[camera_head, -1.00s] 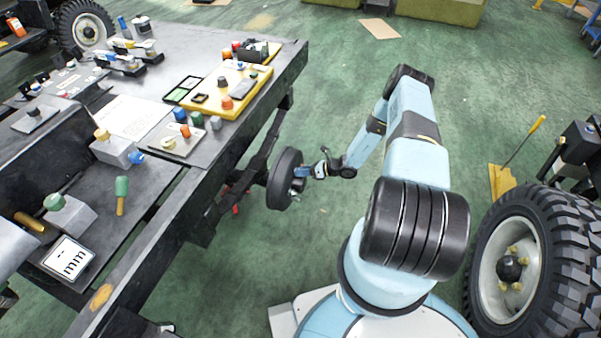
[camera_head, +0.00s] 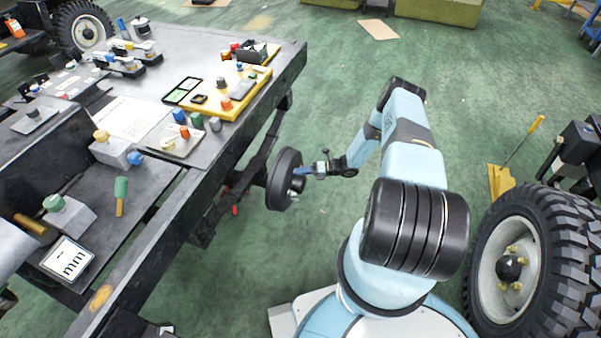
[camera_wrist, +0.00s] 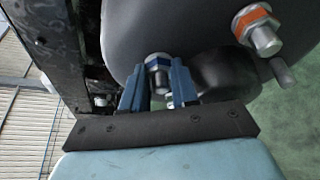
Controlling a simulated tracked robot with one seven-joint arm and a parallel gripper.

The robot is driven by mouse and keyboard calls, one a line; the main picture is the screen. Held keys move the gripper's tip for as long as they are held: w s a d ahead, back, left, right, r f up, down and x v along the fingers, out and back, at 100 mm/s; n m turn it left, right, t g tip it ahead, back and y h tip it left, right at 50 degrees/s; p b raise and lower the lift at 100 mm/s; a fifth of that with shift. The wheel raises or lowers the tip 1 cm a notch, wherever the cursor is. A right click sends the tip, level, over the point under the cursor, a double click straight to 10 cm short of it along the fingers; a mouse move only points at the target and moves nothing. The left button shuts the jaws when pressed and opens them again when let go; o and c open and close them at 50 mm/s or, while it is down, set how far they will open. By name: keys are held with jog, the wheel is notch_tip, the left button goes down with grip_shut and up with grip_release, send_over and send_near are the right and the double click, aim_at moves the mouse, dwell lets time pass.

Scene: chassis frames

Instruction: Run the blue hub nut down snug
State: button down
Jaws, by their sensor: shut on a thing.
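In the wrist view, the blue-ringed hub nut (camera_wrist: 157,61) sits on a stud at the lower edge of the grey hub face (camera_wrist: 195,30). The two blue fingers of my gripper (camera_wrist: 157,76) stand on either side of it, shut on the nut; the exact contact is partly hidden. In the head view, my gripper (camera_head: 304,171) reaches in from the right to the face of the dark round hub (camera_head: 280,188) at the bench side. The nut is too small to make out there. A second nut with an orange ring (camera_wrist: 252,24) is on the hub, right of my gripper.
The dark bench frame (camera_head: 215,190) runs along the left of the hub, with a yellow tray (camera_head: 235,100) and small parts on top. A large tyred wheel (camera_head: 540,255) stands at the right. Green floor (camera_head: 330,90) is open around my arm.

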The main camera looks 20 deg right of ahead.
jog(key=shift+w+d, duration=0.2)
jog(key=shift+d, duration=0.15)
jog(key=c, duration=1.2)
grip_release()
jog(key=shift+f, duration=0.15)
jog(key=shift+o, duration=0.3)
jog(key=shift+a, duration=0.15)
jog(key=shift+s+a, duration=0.1)
jog(key=v, duration=1.4)
